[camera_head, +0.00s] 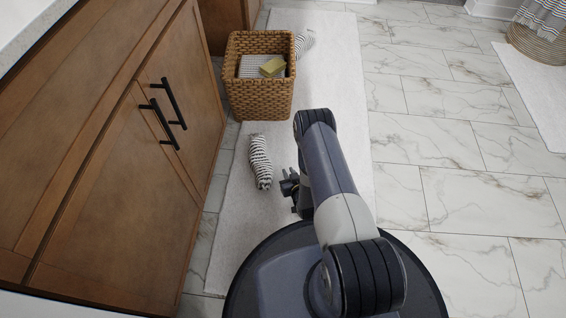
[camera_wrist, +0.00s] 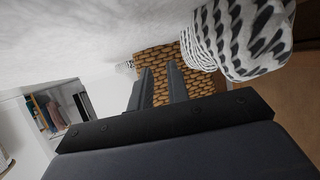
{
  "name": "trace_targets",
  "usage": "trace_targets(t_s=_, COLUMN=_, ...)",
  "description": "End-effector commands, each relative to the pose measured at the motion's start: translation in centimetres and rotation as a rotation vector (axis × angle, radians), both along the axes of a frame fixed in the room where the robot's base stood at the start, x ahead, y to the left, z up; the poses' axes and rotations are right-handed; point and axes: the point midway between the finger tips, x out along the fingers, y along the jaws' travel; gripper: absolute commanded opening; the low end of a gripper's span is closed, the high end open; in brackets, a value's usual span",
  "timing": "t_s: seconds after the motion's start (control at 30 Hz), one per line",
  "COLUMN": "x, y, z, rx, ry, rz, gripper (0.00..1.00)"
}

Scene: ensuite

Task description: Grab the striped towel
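A rolled black-and-white striped towel (camera_head: 260,162) lies on the white rug in front of a wicker basket. In the wrist view this patterned towel (camera_wrist: 245,38) is large at the upper right, outside the fingers. My gripper (camera_head: 287,183) is just right of the towel's near end, low over the rug. In the wrist view my gripper (camera_wrist: 160,68) is open, with nothing between its fingers but the distant basket. Another striped cloth (camera_head: 304,42) lies partly hidden behind the basket. A striped cloth (camera_head: 247,66) also shows inside the basket.
The wicker basket (camera_head: 259,98) holds a yellowish block (camera_head: 272,67) and stands on the rug (camera_head: 345,95). A wooden cabinet (camera_head: 125,170) with black handles borders the left. A round basket (camera_head: 535,45) with striped cloth stands at the far right.

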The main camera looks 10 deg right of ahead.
Motion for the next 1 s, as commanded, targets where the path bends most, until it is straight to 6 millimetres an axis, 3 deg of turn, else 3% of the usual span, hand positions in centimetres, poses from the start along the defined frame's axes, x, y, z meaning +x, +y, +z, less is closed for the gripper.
trace_targets(t_s=0.87, x=0.0, y=0.0, z=0.0, rx=0.0, ry=0.0, rz=0.0, gripper=0.89)
trace_targets(t_s=1.0, x=0.0, y=0.0, z=0.0, rx=0.0, ry=0.0, rz=0.0, gripper=0.91)
